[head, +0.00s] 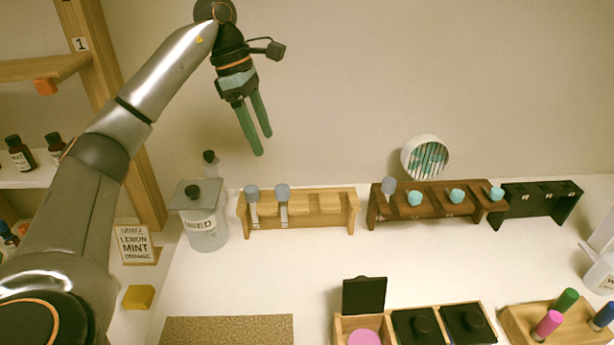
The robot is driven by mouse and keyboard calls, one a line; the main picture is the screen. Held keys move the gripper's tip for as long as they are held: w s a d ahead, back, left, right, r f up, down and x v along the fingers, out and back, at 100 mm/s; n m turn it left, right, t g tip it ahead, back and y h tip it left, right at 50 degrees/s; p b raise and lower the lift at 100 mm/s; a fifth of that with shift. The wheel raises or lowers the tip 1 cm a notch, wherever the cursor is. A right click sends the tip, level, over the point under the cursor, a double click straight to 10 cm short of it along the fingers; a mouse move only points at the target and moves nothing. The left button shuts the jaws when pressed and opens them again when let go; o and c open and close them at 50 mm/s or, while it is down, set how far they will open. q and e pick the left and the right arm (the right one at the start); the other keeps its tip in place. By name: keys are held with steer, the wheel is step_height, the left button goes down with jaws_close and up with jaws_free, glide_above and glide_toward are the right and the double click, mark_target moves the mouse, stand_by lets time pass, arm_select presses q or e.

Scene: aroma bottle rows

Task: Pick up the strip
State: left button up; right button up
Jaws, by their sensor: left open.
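Several thin pale strips with teal and reddish parts (428,158) show inside a round white holder (407,147) at the back of the counter, right of centre. I cannot tell which single strip is meant. My left gripper (263,144) has green fingers pointing down, set apart and empty. It hangs in front of the back wall, well to the left of the holder, above the light wooden rack (330,208). My right gripper is not in view.
A dark brown rack (440,207) with bottles stands below the holder, beside a black rack (545,200). Lidded boxes (415,325) and coloured vials (548,323) are in front. The middle counter is clear.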

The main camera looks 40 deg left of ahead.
arm_select(q)
steer(key=w, duration=0.1)
steer(key=b, duration=0.2)
glide_above(282, 187)
steer(key=a, duration=0.1)
steer(key=f, duration=0.6)
steer(key=shift+s+a, duration=0.15)
steer(key=shift+s, duration=0.25)
steer(key=shift+x, duration=3.1)
steer(key=shift+s+a, duration=0.1)
steer(key=shift+a, duration=0.05)
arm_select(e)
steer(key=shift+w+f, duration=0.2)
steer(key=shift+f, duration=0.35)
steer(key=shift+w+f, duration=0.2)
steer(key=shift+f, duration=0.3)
arm_select(q)
steer(key=c, duration=1.1)
steer(key=shift+c, duration=0.2)
